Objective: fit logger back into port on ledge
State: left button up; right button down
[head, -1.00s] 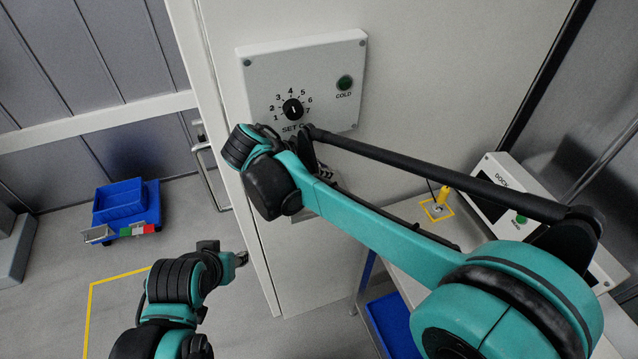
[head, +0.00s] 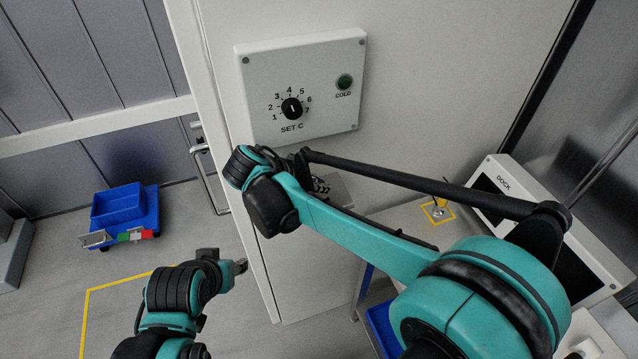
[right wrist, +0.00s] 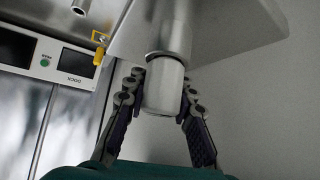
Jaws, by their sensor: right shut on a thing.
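The logger (right wrist: 165,90) is a pale, smooth cylinder between the fingers of my right gripper (right wrist: 163,98) in the right wrist view. The gripper is shut on it. The logger's upper end in that view meets a dark ring (right wrist: 167,55) at the grey metal ledge (right wrist: 230,28). I cannot tell how deep it sits in the port. In the head view the ledge (head: 342,190) shows partly behind my right arm, with the right gripper (head: 320,184) beside it; the logger is hidden there. My left gripper (head: 241,267) is small, low over the floor, its opening unclear.
A white control box (head: 325,75) with a dial and green COLD lamp is on the wall panel above the ledge. A bench with a dock unit (head: 515,185) and a yellow-marked square (head: 438,211) stands right.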

jog(key=shift+s+f, duration=0.1)
jog(key=shift+f, duration=0.3)
jog(key=c, duration=1.3)
grip_release()
jog(key=shift+r, duration=0.1)
